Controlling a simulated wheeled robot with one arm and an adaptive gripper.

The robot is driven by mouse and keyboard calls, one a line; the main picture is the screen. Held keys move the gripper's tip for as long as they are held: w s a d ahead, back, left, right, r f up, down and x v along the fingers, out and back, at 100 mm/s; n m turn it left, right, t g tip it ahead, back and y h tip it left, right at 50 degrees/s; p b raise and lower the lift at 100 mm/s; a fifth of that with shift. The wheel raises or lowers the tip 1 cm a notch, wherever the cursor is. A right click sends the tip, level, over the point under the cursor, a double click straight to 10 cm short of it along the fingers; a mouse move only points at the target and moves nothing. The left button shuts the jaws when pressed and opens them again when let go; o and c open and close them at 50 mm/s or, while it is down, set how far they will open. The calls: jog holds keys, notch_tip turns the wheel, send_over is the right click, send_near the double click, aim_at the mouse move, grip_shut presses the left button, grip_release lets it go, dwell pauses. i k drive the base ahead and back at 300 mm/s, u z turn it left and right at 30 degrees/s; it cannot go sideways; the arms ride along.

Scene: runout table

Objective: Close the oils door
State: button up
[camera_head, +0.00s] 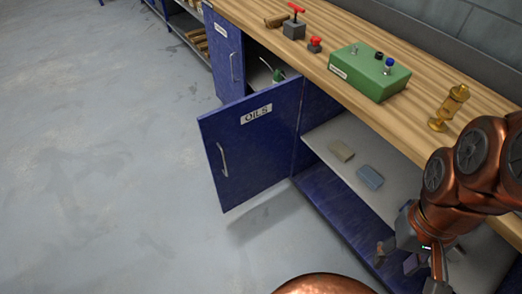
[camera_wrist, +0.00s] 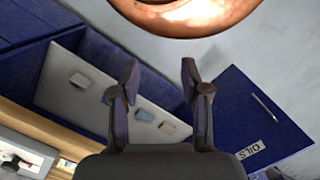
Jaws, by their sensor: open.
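The oils door (camera_head: 250,145) is a blue panel with a white OILS label (camera_head: 256,114) and a grey bar handle (camera_head: 222,159). It stands swung wide open from the blue cabinet under the bench. In the wrist view the door (camera_wrist: 255,115) is at the right, beyond the fingers. My gripper (camera_head: 412,262) is at the lower right of the head view, in front of the open shelf and well apart from the door. In the wrist view my gripper (camera_wrist: 158,80) has its two fingers spread with nothing between them.
A shelf (camera_head: 330,131) inside holds a tan block (camera_head: 341,150) and a blue-grey block (camera_head: 370,177). The wooden bench top (camera_head: 330,45) carries a green box (camera_head: 369,72) and a brass fitting (camera_head: 449,107). The grey floor (camera_head: 100,150) left of the door is clear.

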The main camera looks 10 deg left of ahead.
aim_at(249, 141)
jog(key=u, duration=0.4)
jog(key=k, duration=0.5)
jog(key=u, duration=1.4)
jog(key=i, duration=0.85)
